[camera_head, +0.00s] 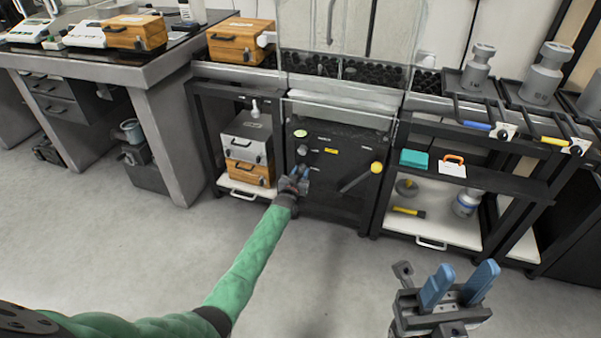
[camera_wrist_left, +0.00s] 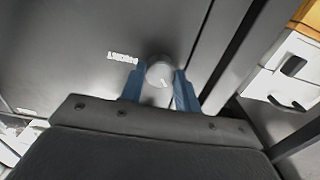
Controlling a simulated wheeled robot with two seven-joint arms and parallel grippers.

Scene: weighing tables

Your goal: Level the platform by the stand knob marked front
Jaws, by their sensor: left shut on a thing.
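The black stand (camera_head: 335,205) is at the centre of the head view, with small knobs and labels on its front panel. My left gripper (camera_head: 298,176) reaches the left part of this panel. In the left wrist view its blue fingers (camera_wrist_left: 160,92) are shut on a round grey knob (camera_wrist_left: 160,73) with a white index line. A white label beside that knob is turned over and blurred, so I cannot read it surely. Another small grey knob (camera_head: 302,150) shows above the gripper. My right gripper (camera_head: 459,284) is open and empty, away from the stand at the lower right.
A lever with a yellow end (camera_head: 376,167) sticks out to the right of my left gripper. A clear enclosure (camera_head: 345,60) stands above the panel. Cases (camera_head: 247,147) fill the left shelf. A rack (camera_head: 470,200) with weights stands right. The floor in front is clear.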

